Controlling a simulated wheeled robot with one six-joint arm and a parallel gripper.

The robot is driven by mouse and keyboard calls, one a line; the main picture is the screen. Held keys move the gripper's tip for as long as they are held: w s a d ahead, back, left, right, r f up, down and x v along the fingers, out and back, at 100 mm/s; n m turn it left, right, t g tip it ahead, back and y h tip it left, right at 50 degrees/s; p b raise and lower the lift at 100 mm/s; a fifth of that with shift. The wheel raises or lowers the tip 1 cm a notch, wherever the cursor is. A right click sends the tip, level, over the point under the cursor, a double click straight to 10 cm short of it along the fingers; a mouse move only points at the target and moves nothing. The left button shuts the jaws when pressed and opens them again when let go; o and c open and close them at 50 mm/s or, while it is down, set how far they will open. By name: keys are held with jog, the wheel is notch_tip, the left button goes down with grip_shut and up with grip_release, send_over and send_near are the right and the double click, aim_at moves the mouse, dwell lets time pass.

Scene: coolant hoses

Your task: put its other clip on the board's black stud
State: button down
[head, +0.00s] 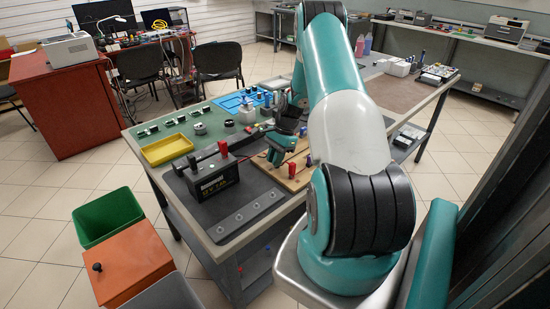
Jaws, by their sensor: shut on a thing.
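The wooden board (297,180) lies on the bench, partly hidden behind my arm. Red posts (292,169) stand on it; I cannot make out the black stud clearly. My gripper (277,160), at the end of the teal arm, points down over the board's left edge. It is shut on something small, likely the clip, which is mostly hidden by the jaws. A black battery (213,181) stands left of the board. A red-handled clip (223,148) is upright on its top, with a dark lead or bar running right toward my gripper.
A yellow tray (168,149) sits on the green mat behind the battery. A grey strip with several round holes (246,216) lies in front. A blue tray (243,99) with small parts is further back. A green bin (107,217) and an orange box (130,265) stand left of the bench.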

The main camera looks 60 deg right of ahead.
jog(key=shift+f, duration=0.1)
jog(key=c, duration=0.7)
grip_release()
jog(key=p+v, duration=0.6)
jog(key=v, duration=0.2)
jog(key=shift+a+r, duration=0.3)
jog(key=shift+r, duration=0.25)
jog(key=shift+w, duration=0.1)
